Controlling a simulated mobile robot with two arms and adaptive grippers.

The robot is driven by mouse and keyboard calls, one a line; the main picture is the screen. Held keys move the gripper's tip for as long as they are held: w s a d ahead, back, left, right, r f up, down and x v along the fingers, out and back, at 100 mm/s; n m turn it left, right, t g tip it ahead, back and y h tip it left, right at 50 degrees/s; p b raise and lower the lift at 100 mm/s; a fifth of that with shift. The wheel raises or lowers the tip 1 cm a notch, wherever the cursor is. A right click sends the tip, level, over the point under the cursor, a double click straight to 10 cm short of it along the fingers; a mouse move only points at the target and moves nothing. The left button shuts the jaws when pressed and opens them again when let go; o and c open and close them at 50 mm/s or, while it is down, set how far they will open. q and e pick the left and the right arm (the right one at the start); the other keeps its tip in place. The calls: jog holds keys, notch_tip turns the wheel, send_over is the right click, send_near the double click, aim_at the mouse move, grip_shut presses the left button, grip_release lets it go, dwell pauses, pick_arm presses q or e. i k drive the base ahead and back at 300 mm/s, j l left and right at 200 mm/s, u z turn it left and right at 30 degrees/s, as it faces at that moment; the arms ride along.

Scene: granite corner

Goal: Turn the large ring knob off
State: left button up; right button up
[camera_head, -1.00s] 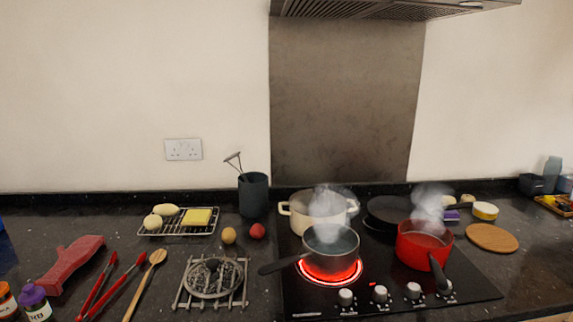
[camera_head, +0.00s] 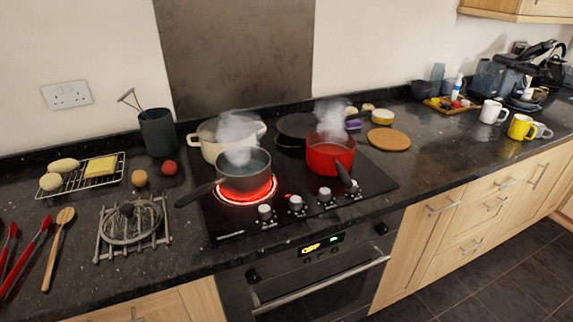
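The black hob (camera_head: 222,222) is set in the dark worktop, with a row of knobs along its front edge. The knobs include a left knob (camera_head: 265,212), a second knob (camera_head: 295,203) and a third knob (camera_head: 325,195); another is partly hidden by the red pan's handle. I cannot tell from labels which one is for the large ring. A ring (camera_head: 228,200) glows red under a steaming dark saucepan (camera_head: 246,172). A red saucepan (camera_head: 330,158) steams at the right; no glow shows under it. Neither of my grippers is in view.
A cream pot (camera_head: 207,143) and a black pan stand at the back of the hob. The dark saucepan's handle (camera_head: 195,194) points left and the red pan's handle (camera_head: 346,176) points forward. An oven (camera_head: 320,275) with a bar handle is below. The floor at lower right is clear.

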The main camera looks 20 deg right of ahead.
aim_at(295, 202)
jog(key=k+l+z, duration=0.2)
jog(key=l, duration=0.45)
jog(key=l+z, duration=0.2)
jog(key=l, duration=0.45)
